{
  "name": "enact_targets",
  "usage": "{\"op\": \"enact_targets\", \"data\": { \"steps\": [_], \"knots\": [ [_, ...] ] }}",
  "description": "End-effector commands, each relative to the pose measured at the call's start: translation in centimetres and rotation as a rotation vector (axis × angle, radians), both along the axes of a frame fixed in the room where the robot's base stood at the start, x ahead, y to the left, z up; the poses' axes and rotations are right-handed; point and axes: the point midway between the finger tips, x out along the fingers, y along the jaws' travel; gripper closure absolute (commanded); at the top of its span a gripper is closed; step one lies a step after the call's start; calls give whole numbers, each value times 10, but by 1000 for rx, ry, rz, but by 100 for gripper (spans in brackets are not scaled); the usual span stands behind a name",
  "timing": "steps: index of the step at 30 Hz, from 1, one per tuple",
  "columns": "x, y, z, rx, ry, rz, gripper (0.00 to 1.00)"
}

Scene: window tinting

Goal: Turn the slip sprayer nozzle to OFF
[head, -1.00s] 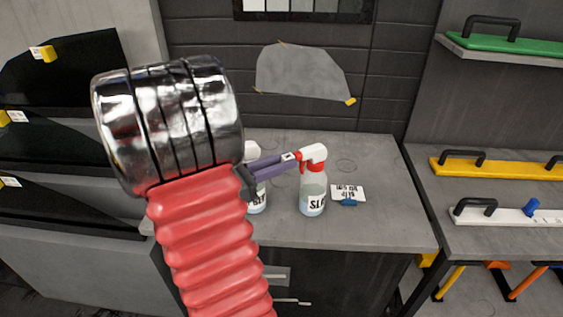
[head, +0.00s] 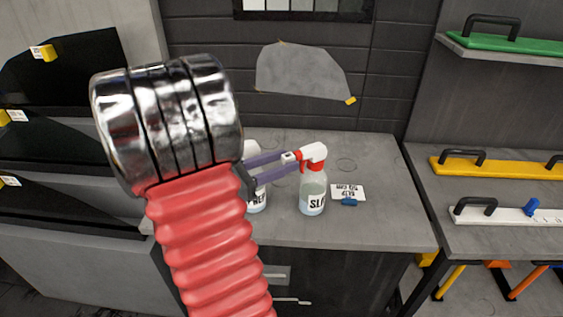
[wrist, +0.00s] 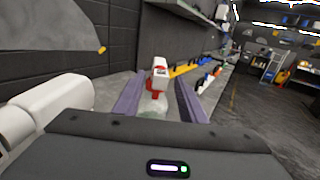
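The slip sprayer (head: 312,195) stands upright on the grey bench in the head view. It is a clear bottle with pale blue liquid, a partly readable "SL" label and a red and white spray head. Its white nozzle (head: 289,157) points left, toward my gripper (head: 298,159). In the wrist view the nozzle (wrist: 160,70) faces me, between the tips of my two purple fingers (wrist: 160,82). Gaps show on both sides, so my gripper is open around it. The nozzle's marking is too small to read.
A second bottle (head: 257,197) stands to the left, partly hidden behind my gripper. A white card (head: 347,190) with a blue clip lies right of the sprayer. A grey film sheet (head: 300,72) hangs on the wall behind. The bench's right side (head: 392,205) is clear.

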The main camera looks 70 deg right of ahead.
Motion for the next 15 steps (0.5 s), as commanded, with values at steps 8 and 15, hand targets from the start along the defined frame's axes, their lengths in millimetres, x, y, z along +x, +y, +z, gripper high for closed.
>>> {"op": "enact_targets", "data": {
  "steps": [8, 15],
  "knots": [
    [18, 18, 0, 0, 0, 3, 62],
    [39, 40, -1, 1, 1, 4, 62]
  ]
}}
